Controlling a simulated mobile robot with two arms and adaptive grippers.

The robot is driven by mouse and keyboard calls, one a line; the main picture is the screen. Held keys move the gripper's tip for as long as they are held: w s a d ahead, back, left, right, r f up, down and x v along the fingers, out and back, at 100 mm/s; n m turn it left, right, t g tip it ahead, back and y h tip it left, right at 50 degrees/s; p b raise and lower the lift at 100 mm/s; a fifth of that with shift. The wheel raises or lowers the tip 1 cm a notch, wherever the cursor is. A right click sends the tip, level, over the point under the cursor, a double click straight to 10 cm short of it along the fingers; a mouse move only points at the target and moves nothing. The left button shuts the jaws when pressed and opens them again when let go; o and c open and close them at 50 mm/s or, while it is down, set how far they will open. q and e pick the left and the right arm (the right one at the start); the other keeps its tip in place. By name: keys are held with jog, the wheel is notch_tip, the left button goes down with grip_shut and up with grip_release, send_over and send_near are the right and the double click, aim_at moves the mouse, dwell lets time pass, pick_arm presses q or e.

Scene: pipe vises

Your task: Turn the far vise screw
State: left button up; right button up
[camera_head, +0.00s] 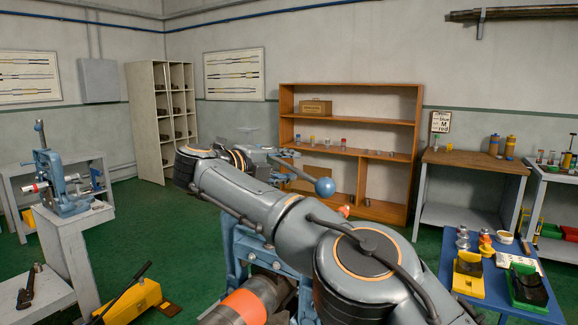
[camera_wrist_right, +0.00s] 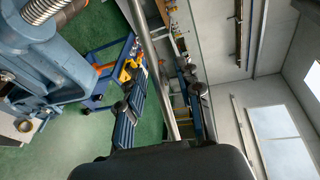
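A blue vise (camera_head: 272,252) stands in front of me, mostly hidden by my right arm, with an orange-banded pipe (camera_head: 245,303) at its base. A blue ball (camera_head: 325,187) shows just above the arm. In the right wrist view, the blue vise body (camera_wrist_right: 45,65) and threaded screw (camera_wrist_right: 50,10) are at the left. My right gripper (camera_head: 280,158) (camera_wrist_right: 158,75) is open, and a metal bar (camera_wrist_right: 150,45) passes between its fingers; contact is unclear. Another blue vise (camera_head: 62,190) stands on a pedestal at the left, with a red-banded pipe (camera_head: 36,187). My left gripper is out of view.
A blue table (camera_head: 480,300) with yellow and green bins is at the lower right. A yellow tool (camera_head: 135,300) lies at the lower left. A wooden shelf (camera_head: 350,152) and a workbench (camera_head: 470,165) stand at the back. Green floor (camera_head: 140,225) is open between them.

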jog(key=v, duration=0.7)
jog(key=shift+c, duration=0.2)
